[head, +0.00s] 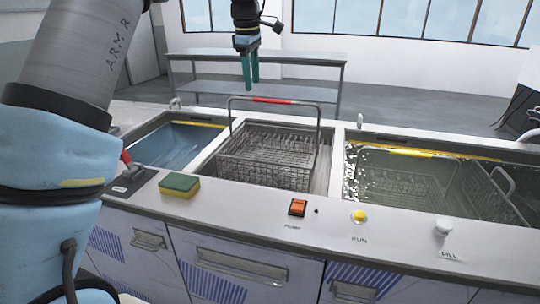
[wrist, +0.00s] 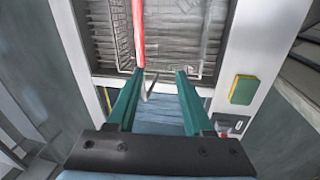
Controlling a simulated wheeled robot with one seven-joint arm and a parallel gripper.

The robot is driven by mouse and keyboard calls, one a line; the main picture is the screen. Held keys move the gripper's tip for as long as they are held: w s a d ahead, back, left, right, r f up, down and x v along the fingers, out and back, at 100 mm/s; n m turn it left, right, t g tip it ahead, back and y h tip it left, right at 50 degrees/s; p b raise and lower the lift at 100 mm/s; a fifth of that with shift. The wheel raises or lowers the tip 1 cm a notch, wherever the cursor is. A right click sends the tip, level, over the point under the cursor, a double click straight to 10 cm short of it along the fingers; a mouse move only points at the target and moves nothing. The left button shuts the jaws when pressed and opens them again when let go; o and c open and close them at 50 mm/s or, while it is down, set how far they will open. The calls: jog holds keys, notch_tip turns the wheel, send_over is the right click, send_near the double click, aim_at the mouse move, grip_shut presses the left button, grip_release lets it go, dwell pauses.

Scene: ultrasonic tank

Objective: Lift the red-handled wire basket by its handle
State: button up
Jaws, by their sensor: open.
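The wire basket (head: 265,158) sits in the middle tank, its tall handle standing up with a red grip (head: 272,100) on the top bar. My gripper (head: 251,86) is above the basket, pointing down, with two teal fingers apart and nothing between them. In the head view its fingertips show just above and left of the red grip. In the wrist view my gripper (wrist: 160,72) is open, and the red grip (wrist: 138,36) runs up from the left fingertip, not centred between the fingers. Whether finger and grip touch, I cannot tell.
The left tank (head: 180,145) holds bluish liquid. The right tank holds clear liquid and another wire basket (head: 480,190) with a grey handle. The front ledge carries a sponge (head: 179,184), an orange-red switch (head: 297,207), a yellow button (head: 359,216) and a white knob (head: 443,227). A metal table (head: 300,91) stands behind.

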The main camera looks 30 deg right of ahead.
send_near(274, 101)
jog(key=shift+n, duration=0.5)
jog(key=shift+w+d+f+p, duration=0.3)
jog(key=shift+f+p, duration=0.2)
jog(key=shift+f, duration=1.2)
jog(key=shift+w+d+f+p, duration=0.3)
jog(key=shift+f+p, duration=0.2)
jog(key=shift+f, duration=1.2)
jog(key=shift+w+d+f+p, duration=0.2)
jog(key=shift+w+f+p, duration=0.25)
jog(key=shift+f, duration=1.25)
grip_shut()
